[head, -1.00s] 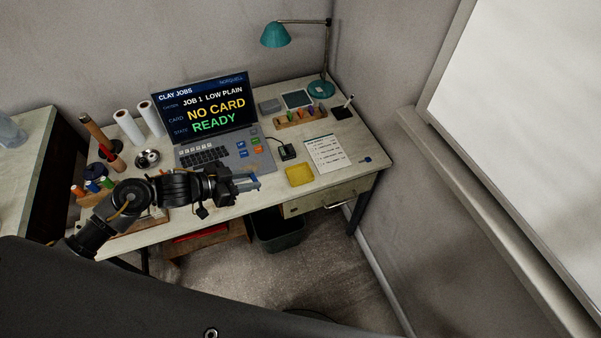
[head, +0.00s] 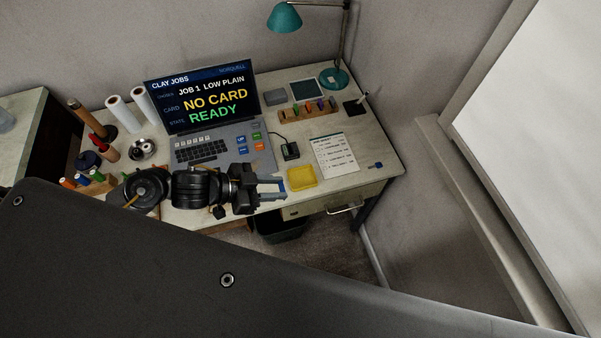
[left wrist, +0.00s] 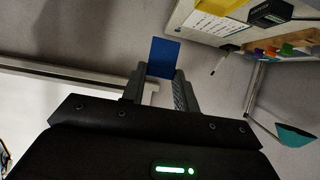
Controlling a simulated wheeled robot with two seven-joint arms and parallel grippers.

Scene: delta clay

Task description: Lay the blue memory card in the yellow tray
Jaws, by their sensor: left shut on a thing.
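My left gripper (head: 284,189) is shut on the blue memory card (left wrist: 163,57), which stands out from between its fingertips in the left wrist view. In the head view only a sliver of blue shows by the fingertips. The yellow tray (head: 302,178) lies at the desk's front edge, just right of the fingertips, and looks empty. The gripper is close beside the tray in the picture; its height above the desk is hard to tell. My right gripper is not in view.
A laptop (head: 205,108) reads NO CARD, READY. A black card reader (head: 290,150) sits behind the tray, a printed sheet (head: 335,154) to its right. A small blue item (head: 376,166) lies at the far right. A coloured-peg rack (head: 308,112) and a teal lamp (head: 285,18) stand behind.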

